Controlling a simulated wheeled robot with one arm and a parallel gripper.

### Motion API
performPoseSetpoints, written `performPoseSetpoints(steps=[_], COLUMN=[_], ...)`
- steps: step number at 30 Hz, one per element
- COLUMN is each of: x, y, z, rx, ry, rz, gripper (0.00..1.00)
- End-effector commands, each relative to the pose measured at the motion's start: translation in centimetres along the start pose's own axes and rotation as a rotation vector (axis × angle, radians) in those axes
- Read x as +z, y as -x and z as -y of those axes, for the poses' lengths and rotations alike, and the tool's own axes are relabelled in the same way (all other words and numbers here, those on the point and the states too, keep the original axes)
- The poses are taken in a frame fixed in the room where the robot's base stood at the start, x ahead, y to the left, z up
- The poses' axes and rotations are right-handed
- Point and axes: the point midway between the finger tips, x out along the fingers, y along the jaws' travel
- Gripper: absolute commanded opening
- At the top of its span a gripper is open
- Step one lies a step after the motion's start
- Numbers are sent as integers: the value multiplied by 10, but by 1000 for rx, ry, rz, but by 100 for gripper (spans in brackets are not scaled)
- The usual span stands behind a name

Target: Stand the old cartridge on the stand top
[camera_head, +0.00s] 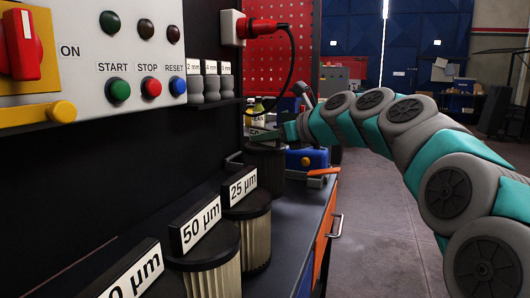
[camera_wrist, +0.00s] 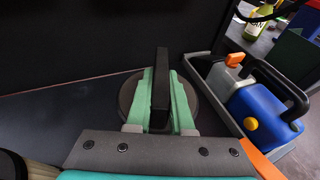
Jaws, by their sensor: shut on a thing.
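In the wrist view, my gripper (camera_wrist: 161,98) is shut on the upright black handle of a cartridge with a round dark lid (camera_wrist: 127,92). Its green fingers lie on both sides of the handle. I take this to be the old cartridge; no label on it is readable. In the head view, my gripper (camera_head: 268,134) is at the top of this dark cartridge (camera_head: 265,170), beyond the labelled ones. Its lower end is hidden behind the 25 µm cartridge, so I cannot tell what it rests on. I cannot make out the stand top separately.
Cartridges labelled 25 µm (camera_head: 254,225) and 50 µm (camera_head: 212,268) stand nearer on the bench, with another at the front edge. A grey tray (camera_wrist: 219,112) with a blue canister (camera_wrist: 262,112) is right of the held cartridge. A black panel rises along the left.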

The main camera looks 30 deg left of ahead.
Motion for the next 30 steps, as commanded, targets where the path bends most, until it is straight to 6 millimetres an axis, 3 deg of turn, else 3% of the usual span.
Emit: performPoseSetpoints(steps=[6, 13, 14, 21, 30], x=[-28, -30, -30, -30, -29], y=[-9, -9, -10, -9, -7], z=[-1, 0, 0, 0, 0], rx=[1, -1, -1, -1, -2], ry=[-1, 0, 0, 0, 0], rz=[-1, -1, -1, -1, 0], gripper=[0, 0, 23, 50, 50])
